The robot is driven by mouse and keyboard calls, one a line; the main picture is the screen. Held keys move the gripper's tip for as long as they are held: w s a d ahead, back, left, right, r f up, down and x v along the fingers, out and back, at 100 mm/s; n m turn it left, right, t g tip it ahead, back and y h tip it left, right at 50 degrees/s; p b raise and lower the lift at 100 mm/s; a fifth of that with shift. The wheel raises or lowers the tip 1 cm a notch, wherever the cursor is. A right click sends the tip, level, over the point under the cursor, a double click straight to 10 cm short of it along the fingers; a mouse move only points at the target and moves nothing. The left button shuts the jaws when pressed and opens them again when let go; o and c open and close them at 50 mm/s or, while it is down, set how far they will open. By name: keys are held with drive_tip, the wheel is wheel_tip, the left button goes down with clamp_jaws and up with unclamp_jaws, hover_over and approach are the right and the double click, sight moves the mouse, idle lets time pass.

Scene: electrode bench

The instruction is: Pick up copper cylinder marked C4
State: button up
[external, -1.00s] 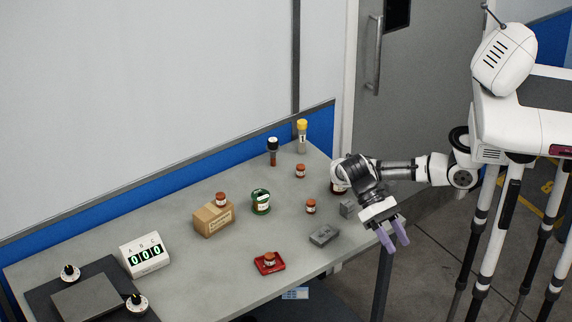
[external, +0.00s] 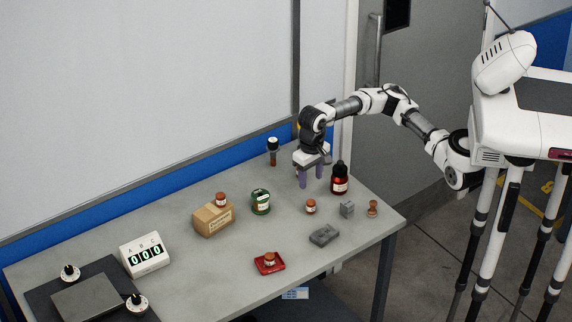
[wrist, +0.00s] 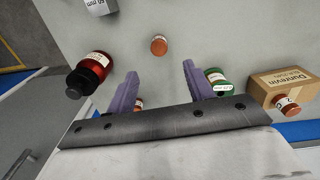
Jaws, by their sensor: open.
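Several small copper cylinders with pale labels stand on the bench; I cannot read C4 on any. One stands mid-bench (external: 311,206), one on a cardboard box (external: 220,199) and one in a red tray (external: 270,259). My gripper (external: 311,181) is open and empty, fingers pointing down, above the far right part of the bench, behind the mid-bench cylinder. In the wrist view a copper cylinder (wrist: 159,45) shows beyond and between the open fingertips (wrist: 160,70). Another (wrist: 138,104) is mostly hidden behind the left finger and palm.
A dark red bottle (external: 340,180) stands close right of my gripper.

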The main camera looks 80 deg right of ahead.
hover_over(311, 201)
wheel_tip(311, 201, down, 5)
drive_tip(key=shift+w+a+p, duration=0.1)
drive_tip(key=shift+w+p, duration=0.05)
drive_tip(key=shift+p, duration=0.25)
drive_tip(key=shift+f+p, duration=1.3)
drive_tip(key=shift+f, duration=1.45)
clamp_jaws()
